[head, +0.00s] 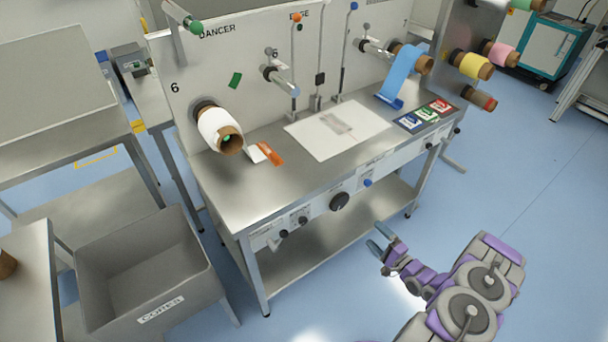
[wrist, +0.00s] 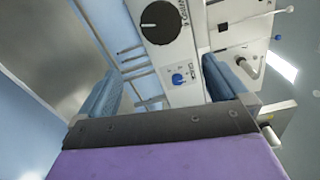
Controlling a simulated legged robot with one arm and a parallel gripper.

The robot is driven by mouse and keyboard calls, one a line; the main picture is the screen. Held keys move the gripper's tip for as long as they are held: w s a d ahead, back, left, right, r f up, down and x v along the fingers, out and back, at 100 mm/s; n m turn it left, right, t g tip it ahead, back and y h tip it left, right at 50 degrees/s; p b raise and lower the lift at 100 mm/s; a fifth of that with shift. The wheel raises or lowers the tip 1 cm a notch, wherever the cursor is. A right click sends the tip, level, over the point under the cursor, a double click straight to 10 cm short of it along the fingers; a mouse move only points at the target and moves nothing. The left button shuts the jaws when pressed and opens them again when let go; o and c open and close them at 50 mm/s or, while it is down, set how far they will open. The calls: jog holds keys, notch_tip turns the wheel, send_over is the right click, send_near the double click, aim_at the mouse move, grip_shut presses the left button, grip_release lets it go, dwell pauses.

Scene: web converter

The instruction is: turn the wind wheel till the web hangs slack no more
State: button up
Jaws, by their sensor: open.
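A large black knob (head: 340,201) with a white pointer line sits on the front panel of the steel bench; it also shows in the wrist view (wrist: 162,22). Its label is too small to read surely. A smaller blue knob (head: 367,183) is to its right, and it shows in the wrist view (wrist: 178,79). A light-blue web (head: 402,72) hangs from the rollers at the back panel down toward the bench top, its lower end curled. My gripper (head: 379,240) is open and empty, in front of the panel and apart from both knobs; its fingers (wrist: 158,70) frame the blue knob in the wrist view.
A white roll (head: 216,128) sticks out from the back panel (head: 235,70) at left. Small black knobs (head: 302,220) are left of the large knob. A grey bin (head: 140,270) stands at lower left. Colored rolls (head: 473,65) are at upper right.

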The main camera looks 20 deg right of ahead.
jog(key=n+b, duration=0.2)
jog(key=n, duration=0.4)
jog(key=n+b, duration=0.5)
jog(key=n, duration=0.7)
send_near(341, 204)
jog(key=x, duration=0.8)
jog(key=shift+w+a, duration=0.1)
jog(key=shift+w, duration=0.1)
jog(key=c, duration=0.7)
jog(key=shift+m+p, duration=0.3)
jog(key=shift+m, duration=0.1)
